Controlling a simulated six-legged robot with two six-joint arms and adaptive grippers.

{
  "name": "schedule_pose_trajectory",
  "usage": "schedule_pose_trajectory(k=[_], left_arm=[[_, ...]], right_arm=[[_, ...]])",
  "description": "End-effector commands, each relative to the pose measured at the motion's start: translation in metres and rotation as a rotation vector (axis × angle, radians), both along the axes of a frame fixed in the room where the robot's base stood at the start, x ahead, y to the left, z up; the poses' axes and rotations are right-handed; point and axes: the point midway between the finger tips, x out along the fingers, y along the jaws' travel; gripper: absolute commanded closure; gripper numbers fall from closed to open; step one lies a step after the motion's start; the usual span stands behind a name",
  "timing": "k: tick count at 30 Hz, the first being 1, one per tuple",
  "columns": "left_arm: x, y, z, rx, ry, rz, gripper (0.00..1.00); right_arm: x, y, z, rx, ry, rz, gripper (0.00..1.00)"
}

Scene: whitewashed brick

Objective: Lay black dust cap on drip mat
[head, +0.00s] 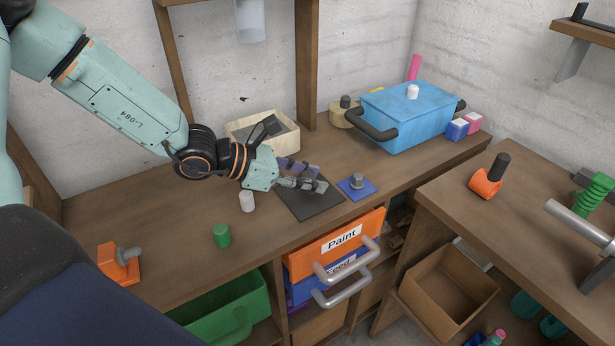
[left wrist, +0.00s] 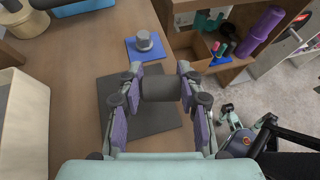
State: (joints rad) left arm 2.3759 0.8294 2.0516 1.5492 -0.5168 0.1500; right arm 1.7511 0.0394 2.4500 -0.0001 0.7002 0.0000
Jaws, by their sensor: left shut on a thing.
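My left gripper (head: 318,186) reaches in over the wooden bench and is shut on the black dust cap (left wrist: 161,89), a dark, short cylinder held sideways between both fingers in the left wrist view. In the head view the fingers hide most of the cap. A dark square mat (head: 306,207), which looks like the drip mat, lies flat below the gripper; it also shows in the left wrist view (left wrist: 150,122). The cap appears above the mat; I cannot tell how large the gap is. My right gripper is not in view.
A blue square (head: 346,193) with a grey knob (head: 357,181) lies right of the mat. A white cylinder (head: 247,201) and green cylinder (head: 222,235) stand left of it. The bench's front edge is near.

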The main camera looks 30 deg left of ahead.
Motion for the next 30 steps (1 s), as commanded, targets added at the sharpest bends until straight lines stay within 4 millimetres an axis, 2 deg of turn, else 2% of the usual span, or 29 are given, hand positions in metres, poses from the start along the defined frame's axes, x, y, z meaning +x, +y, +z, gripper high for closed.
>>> schedule_pose_trajectory(k=[1, 3, 6, 9, 16, 23, 30], left_arm=[[0.010, 0.007, 0.017, 0.010, 0.001, 0.016, 0.94], [0.021, 0.014, 0.027, 0.016, 0.006, 0.037, 0.94], [0.030, 0.021, 0.037, 0.019, 0.009, 0.058, 0.94], [0.034, 0.024, 0.037, 0.021, 0.012, 0.069, 0.94], [0.034, 0.025, -0.004, 0.023, 0.017, 0.071, 0.94], [0.036, 0.025, -0.025, 0.021, 0.013, 0.070, 0.94], [0.038, 0.025, -0.058, 0.023, 0.013, 0.070, 0.94]], right_arm=[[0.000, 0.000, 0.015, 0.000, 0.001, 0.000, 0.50], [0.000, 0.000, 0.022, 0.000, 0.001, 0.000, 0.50], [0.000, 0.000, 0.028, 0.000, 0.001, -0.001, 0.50], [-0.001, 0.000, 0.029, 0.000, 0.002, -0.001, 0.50], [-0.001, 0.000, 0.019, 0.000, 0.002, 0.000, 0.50], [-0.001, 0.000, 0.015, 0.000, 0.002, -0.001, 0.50], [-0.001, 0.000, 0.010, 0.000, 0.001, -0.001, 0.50]])
